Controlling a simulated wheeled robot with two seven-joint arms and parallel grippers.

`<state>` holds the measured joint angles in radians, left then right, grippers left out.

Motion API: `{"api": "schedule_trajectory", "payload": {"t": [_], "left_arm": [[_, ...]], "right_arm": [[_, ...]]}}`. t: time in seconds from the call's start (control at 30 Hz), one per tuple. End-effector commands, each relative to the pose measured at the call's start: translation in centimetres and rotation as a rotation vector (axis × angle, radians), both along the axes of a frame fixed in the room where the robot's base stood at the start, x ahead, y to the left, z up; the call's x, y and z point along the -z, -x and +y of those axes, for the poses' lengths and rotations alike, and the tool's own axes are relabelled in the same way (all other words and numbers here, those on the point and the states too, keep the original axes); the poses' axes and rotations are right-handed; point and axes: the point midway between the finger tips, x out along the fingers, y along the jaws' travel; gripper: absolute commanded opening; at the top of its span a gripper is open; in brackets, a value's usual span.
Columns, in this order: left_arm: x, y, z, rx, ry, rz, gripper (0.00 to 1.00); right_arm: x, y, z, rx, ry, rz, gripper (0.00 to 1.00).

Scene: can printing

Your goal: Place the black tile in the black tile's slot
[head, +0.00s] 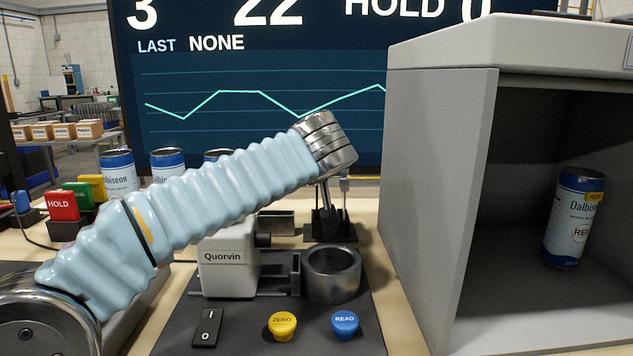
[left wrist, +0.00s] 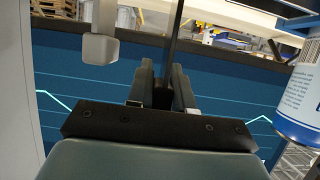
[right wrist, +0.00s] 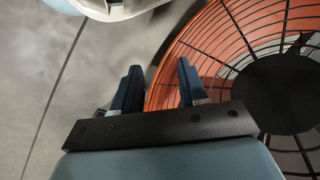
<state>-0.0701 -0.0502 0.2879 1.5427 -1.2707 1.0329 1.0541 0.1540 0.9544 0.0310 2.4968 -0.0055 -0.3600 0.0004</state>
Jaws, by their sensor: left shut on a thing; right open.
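My left gripper (left wrist: 164,88) is shut on a thin dark piece (left wrist: 173,45), which looks like the black tile seen edge-on between the fingers in the left wrist view. In the head view my left arm reaches across the bench, and its wrist hides most of the gripper and the tile. Below that wrist stands a small black stand (head: 330,232) with thin uprights. I cannot make out the black tile's slot. My right gripper (right wrist: 158,88) is open and empty in the right wrist view, above a grey floor, outside the head view.
A grey Quorvin device (head: 229,265) with a metal ring cup (head: 331,274) and yellow and blue buttons stands in front. A grey open box (head: 440,200) holding a can (head: 572,225) is at right. More cans (head: 118,172) stand behind my arm. An orange fan (right wrist: 190,50) is near my right gripper.

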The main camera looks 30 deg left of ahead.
Motion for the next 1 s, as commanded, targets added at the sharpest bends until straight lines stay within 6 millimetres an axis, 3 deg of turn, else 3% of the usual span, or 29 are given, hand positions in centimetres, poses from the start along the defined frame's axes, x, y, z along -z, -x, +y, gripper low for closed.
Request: {"api": "schedule_trajectory", "payload": {"t": [0.17,0.6,0.63,0.77,1.0], "left_arm": [[2.4,0.2,0.0,0.000,-0.002,0.003,0.00],[3.1,0.1,-0.1,0.000,-0.001,0.000,0.00],[2.9,0.1,-0.1,0.000,-0.001,0.000,0.25],[2.9,0.1,-0.1,0.001,-0.001,0.002,0.45],[2.9,0.1,-0.1,0.001,-0.001,0.002,0.46]], "right_arm": [[-0.1,0.0,0.0,0.000,0.000,0.000,0.43],[0.6,0.0,0.0,0.000,0.000,0.000,0.43],[0.4,0.0,0.0,0.000,0.000,0.000,0.43],[0.4,0.0,0.0,0.000,0.000,0.000,0.43],[0.3,0.0,0.0,0.000,0.000,0.000,0.43]]}}
